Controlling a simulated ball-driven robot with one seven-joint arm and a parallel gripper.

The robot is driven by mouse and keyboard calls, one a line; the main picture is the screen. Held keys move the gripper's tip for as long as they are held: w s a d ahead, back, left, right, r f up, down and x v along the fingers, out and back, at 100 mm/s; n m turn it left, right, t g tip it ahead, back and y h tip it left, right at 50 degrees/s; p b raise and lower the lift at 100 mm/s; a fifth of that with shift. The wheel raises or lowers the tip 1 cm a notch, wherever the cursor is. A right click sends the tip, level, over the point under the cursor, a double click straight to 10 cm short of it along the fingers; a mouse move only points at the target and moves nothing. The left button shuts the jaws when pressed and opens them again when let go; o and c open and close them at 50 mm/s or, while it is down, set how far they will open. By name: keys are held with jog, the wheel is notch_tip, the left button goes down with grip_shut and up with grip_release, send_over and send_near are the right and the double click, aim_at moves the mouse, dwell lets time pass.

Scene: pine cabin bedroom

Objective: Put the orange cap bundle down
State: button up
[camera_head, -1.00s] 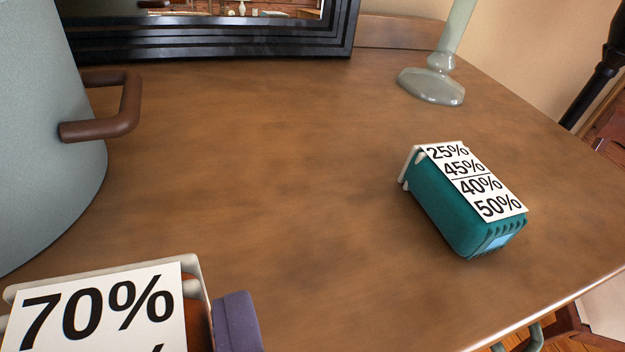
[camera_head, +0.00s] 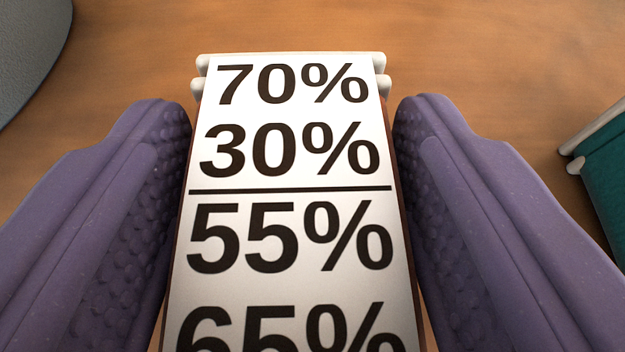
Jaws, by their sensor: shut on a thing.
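The orange cap bundle (camera_head: 290,190) is in the middle of the view, between the two purple fingers of my gripper (camera_head: 288,108). It has a white label with large black percentages, from 70% at the far end to 65% at the near end. Pale knobs show at its far end, and thin reddish-brown strips show along its sides. My gripper is shut on it, one finger along each side. The bundle is over the brown wooden table top (camera_head: 480,40). I cannot tell whether its underside touches the wood.
A teal bundle (camera_head: 608,175) with a pale end is cut off at the right edge, beyond the right finger. A grey rounded container (camera_head: 25,45) is cut off at the top left. The wood beyond the bundle is clear.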

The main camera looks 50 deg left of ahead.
jog(key=shift+w+d+r, duration=0.1)
jog(key=shift+w+d, duration=0.05)
jog(key=shift+d, duration=0.25)
jog(key=shift+a+f, duration=0.2)
jog(key=shift+f, duration=0.05)
jog(key=o, duration=1.1)
jog(key=shift+d, duration=0.1)
